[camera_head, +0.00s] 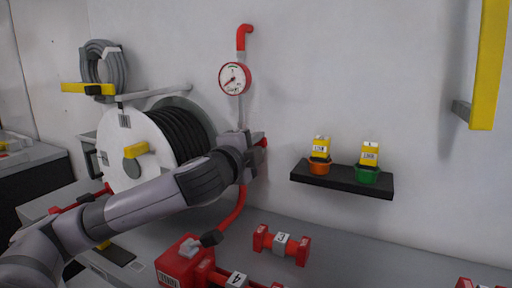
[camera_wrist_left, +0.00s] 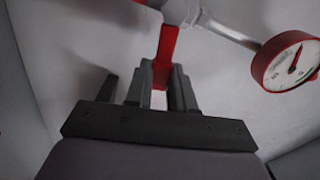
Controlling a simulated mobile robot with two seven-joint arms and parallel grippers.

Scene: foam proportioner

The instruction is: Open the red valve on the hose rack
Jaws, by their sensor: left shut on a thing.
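My left arm reaches in from the left to the vertical pipe on the wall. My left gripper (camera_head: 254,146) is at the pipe below the gauge and largely hides the valve there. In the left wrist view a flat red valve handle (camera_wrist_left: 166,56) runs down from the pale pipe fitting in between the fingers of my left gripper (camera_wrist_left: 162,84), which are shut on it. A small red end (camera_head: 263,142) shows beside the gripper in the head view. My right gripper is not in view.
A red-rimmed gauge (camera_head: 235,78) sits just above the gripper. A white hose reel (camera_head: 135,135) stands behind my forearm at left. A small black shelf (camera_head: 342,180) holds two yellow-topped containers. Red fittings (camera_head: 282,244) lie on the grey surface below.

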